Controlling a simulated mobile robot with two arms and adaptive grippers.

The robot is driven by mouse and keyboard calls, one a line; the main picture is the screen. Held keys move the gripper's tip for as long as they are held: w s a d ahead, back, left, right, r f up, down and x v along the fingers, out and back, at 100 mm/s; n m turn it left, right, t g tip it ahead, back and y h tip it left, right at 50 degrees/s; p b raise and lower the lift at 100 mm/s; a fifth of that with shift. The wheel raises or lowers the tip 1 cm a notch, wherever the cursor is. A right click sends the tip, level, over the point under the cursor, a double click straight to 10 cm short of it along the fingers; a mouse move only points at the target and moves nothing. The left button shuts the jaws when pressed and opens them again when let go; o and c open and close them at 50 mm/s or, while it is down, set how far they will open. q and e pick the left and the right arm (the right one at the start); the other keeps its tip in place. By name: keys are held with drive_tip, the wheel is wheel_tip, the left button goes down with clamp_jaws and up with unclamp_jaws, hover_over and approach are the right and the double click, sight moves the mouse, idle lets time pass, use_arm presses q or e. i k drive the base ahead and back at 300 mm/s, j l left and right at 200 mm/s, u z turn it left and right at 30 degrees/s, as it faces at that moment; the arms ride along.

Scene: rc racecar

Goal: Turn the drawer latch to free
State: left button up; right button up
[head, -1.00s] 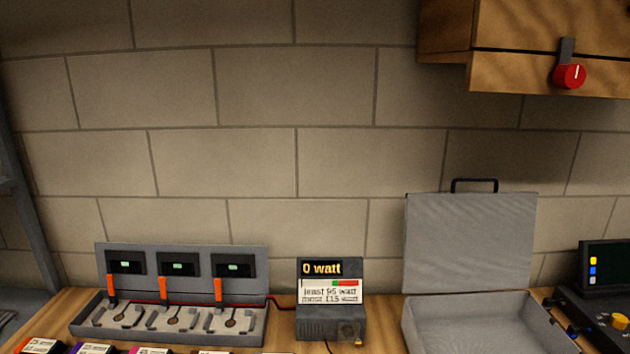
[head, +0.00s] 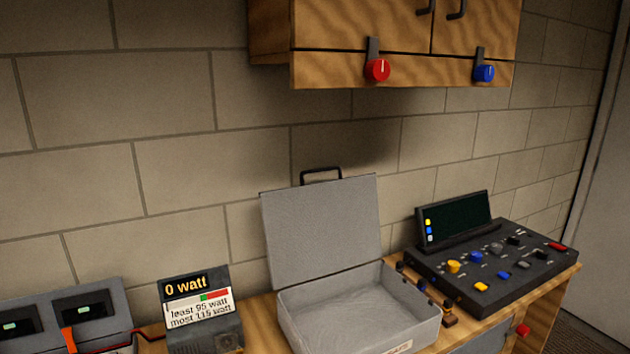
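A red knob (head: 522,330) sits low on the bench at the right, beside a grey panel (head: 478,342) that the lower picture edge cuts off. I cannot tell whether this is the drawer latch or how it is turned. Another red knob (head: 377,70) with a white mark and a blue knob (head: 485,73) sit on the lower front of the wooden wall cabinet (head: 330,72). Each has an upright grey tab above it. Neither of my grippers is in view.
An open grey case (head: 360,318) stands mid-bench with its lid raised. A black control panel (head: 495,265) with coloured knobs and a screen is to its right. A watt meter (head: 200,315) reading 0 watt and a charger rack (head: 60,310) are at the left.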

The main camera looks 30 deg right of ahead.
sight(521, 329)
drive_tip(key=l+z, duration=0.1)
drive_tip(key=z, duration=1.95)
